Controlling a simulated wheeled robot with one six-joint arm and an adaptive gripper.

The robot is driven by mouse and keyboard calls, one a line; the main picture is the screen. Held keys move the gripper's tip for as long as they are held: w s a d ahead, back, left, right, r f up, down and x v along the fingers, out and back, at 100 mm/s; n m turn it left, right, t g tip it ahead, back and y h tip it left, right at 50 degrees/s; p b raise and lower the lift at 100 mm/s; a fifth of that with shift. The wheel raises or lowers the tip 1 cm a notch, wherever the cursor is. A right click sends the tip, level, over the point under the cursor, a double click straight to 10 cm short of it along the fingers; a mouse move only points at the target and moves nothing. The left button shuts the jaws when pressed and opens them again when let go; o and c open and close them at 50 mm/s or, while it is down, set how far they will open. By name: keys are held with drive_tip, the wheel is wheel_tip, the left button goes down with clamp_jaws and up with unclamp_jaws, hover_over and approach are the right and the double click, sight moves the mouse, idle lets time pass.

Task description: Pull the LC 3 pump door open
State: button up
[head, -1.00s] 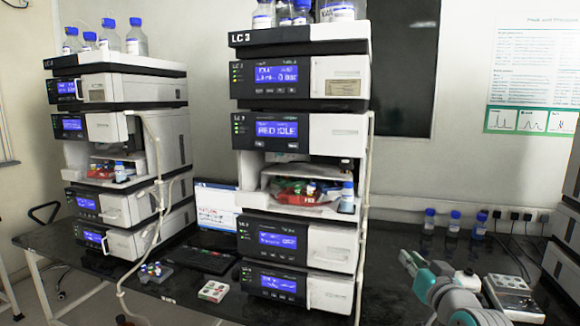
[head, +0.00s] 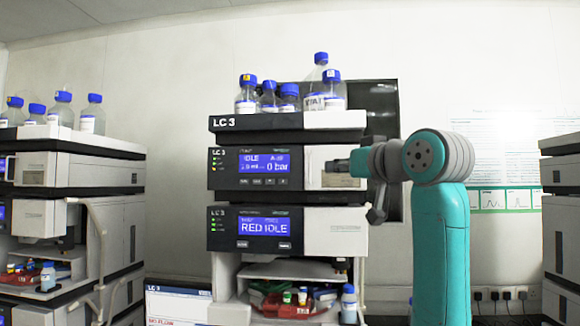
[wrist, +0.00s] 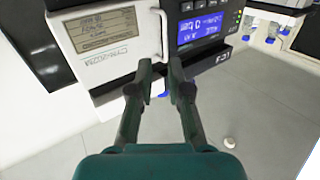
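The LC 3 pump (head: 262,182) is the upper module of the middle stack, with a blue display reading IDLE and 0 bar. Its white door panel (head: 316,155) is at the right of the display and looks shut; my arm covers part of it. In the wrist view, the white panel (wrist: 85,62) bears a grey label, and a pale upright handle bar (wrist: 160,32) runs between panel and display. My gripper (wrist: 161,72) is open, its two dark fingertips apart near the lower end of the bar. I cannot tell whether they touch it.
Blue-capped bottles (head: 289,97) stand on top of the stack. Below the pump is a module reading RED IDLE (head: 250,229). Another stack (head: 70,180) stands at the left and one at the right edge. A dark window panel (head: 385,110) is behind.

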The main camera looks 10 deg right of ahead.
sight(310, 164)
drive_tip(key=x, duration=0.7)
drive_tip(key=r+x, duration=0.1)
drive_tip(key=x, duration=0.3)
drive_tip(key=shift+s+a+r, duration=0.1)
drive_tip(key=shift+s+a, duration=0.05)
drive_tip(key=shift+a, duration=0.2)
clamp_jaws()
